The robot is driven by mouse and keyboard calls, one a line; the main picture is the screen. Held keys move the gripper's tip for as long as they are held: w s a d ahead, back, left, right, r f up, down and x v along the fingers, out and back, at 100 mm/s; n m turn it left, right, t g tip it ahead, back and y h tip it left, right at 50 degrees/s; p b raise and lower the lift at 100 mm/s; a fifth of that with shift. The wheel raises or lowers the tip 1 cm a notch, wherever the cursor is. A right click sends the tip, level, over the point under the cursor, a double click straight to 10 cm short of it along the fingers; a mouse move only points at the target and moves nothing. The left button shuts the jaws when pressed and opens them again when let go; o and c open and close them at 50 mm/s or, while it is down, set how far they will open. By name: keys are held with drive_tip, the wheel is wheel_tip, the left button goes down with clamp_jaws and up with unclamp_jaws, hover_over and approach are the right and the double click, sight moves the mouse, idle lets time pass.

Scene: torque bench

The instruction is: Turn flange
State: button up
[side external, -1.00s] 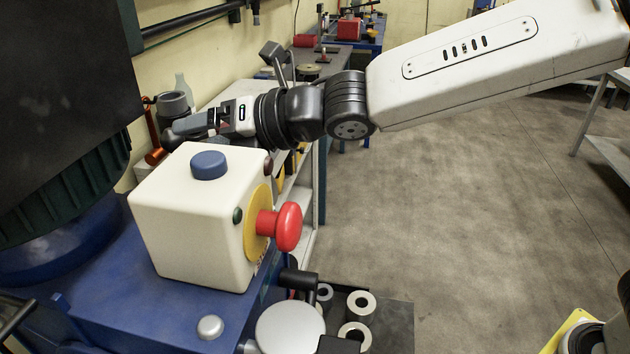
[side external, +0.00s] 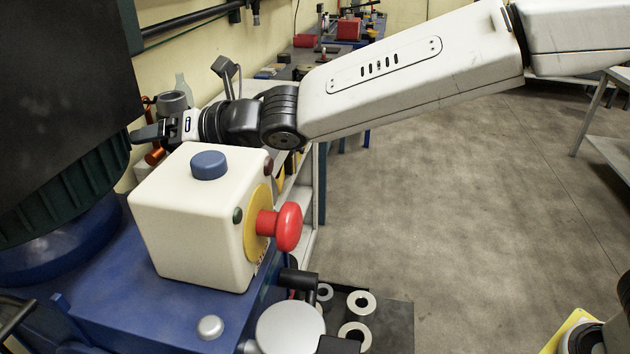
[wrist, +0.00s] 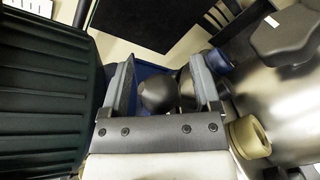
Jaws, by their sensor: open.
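My gripper (side external: 148,134) is behind the white control box in the side view, close to the dark green ribbed motor housing (side external: 70,195). In the wrist view my gripper (wrist: 161,78) is open, its two grey fingers apart. A dark rounded part (wrist: 157,96) shows between the fingers; I cannot tell whether it is touched or whether it is the flange. A grey ring-shaped part (side external: 173,102) stands just behind the gripper in the side view. I cannot tell for certain which part is the flange.
The white box (side external: 190,235) carries a blue button (side external: 208,165) and a red knob (side external: 289,227). The ribbed housing (wrist: 45,95) is close on the left in the wrist view; a metallic body with a tan ring (wrist: 249,137) and blue ring (wrist: 218,62) is on the right.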

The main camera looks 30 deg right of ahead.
drive_tip(key=shift+w+a+f, duration=0.1)
drive_tip(key=shift+w+a, duration=0.05)
clamp_jaws()
drive_tip(key=shift+s+d, duration=0.2)
drive_tip(key=shift+s, duration=0.1)
idle(0.6)
drive_tip(key=shift+s+d+r+t+y, duration=0.3)
drive_tip(key=shift+s+d+t+y, duration=0.15)
drive_tip(key=shift+t+y, duration=0.05)
drive_tip(key=shift+s+d+t+y, duration=0.6)
drive_tip(key=shift+s+d, duration=0.25)
drive_tip(key=shift+s, duration=0.05)
drive_tip(key=shift+v, duration=1.8)
drive_tip(key=shift+f, duration=0.15)
